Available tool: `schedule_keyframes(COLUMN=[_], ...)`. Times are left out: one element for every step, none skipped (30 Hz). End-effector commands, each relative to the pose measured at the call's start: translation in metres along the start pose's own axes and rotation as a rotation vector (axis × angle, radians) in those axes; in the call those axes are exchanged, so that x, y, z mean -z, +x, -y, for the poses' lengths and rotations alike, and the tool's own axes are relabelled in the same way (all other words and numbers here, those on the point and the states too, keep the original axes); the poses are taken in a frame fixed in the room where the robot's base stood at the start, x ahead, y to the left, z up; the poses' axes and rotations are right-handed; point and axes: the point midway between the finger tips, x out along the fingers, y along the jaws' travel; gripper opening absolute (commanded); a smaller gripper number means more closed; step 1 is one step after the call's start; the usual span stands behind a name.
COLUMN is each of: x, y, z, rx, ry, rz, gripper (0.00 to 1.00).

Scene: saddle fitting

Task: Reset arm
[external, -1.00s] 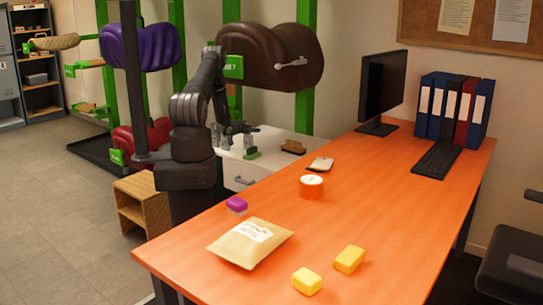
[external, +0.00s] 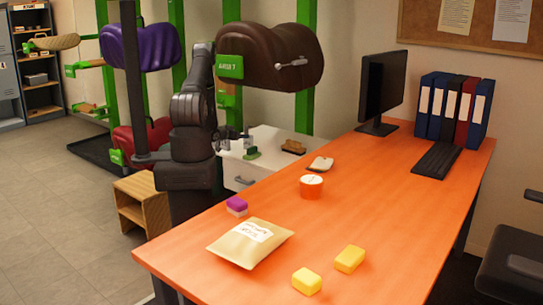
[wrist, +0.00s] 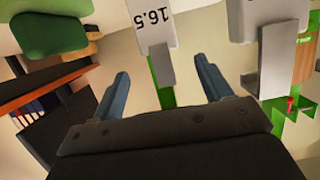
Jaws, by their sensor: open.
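My gripper (external: 234,141) is small in the external view, hanging over the white drawer cabinet (external: 266,142). In the wrist view its two blue-grey fingers (wrist: 162,72) stand wide apart with nothing between them. My arm is folded upright at the left end of the orange desk (external: 400,210). A brown saddle (external: 270,57) with a green label sits on the rack behind my arm.
A purple saddle (external: 140,46) and a red saddle (external: 150,137) are at the left. A green brush (external: 252,153) and a brown brush (external: 293,147) lie on the cabinet. The desk holds a packet (external: 250,243), an orange tub (external: 311,187), sponges and a monitor (external: 383,88).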

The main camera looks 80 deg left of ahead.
Motion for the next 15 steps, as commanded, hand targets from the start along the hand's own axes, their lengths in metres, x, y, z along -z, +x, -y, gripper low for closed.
schedule_keyframes(x=[0.0, 0.0, 0.001, 0.0, 0.0, 0.0, 0.0, 0.0, 0.0, 0.0, 0.0, -0.001, 0.0, 0.0, 0.0], y=[-0.009, -0.015, -0.021, -0.022, -0.013, -0.005, 0.0, 0.006, 0.013, 0.019, 0.024, 0.032, 0.038, 0.044, 0.052], z=[0.001, 0.001, 0.001, 0.0, -0.001, -0.001, -0.001, -0.001, -0.001, -0.001, -0.001, -0.001, -0.001, -0.001, -0.001], rx=[0.003, 0.003, 0.003, 0.001, -0.002, -0.002, -0.002, -0.003, -0.003, -0.003, -0.002, -0.002, -0.002, -0.002, -0.002], ry=[-0.002, -0.001, -0.001, 0.0, 0.002, 0.003, 0.002, 0.002, 0.003, 0.003, 0.003, 0.002, 0.002, 0.002, 0.002], rz=[0.001, 0.0, 0.0, 0.0, -0.001, -0.002, -0.001, -0.001, -0.002, -0.002, -0.001, 0.0, -0.002, -0.001, -0.001], gripper=[0.71, 0.71, 0.71, 0.71, 0.71, 0.71, 0.71, 0.71, 0.71, 0.71, 0.71, 0.71, 0.71, 0.71, 0.71])
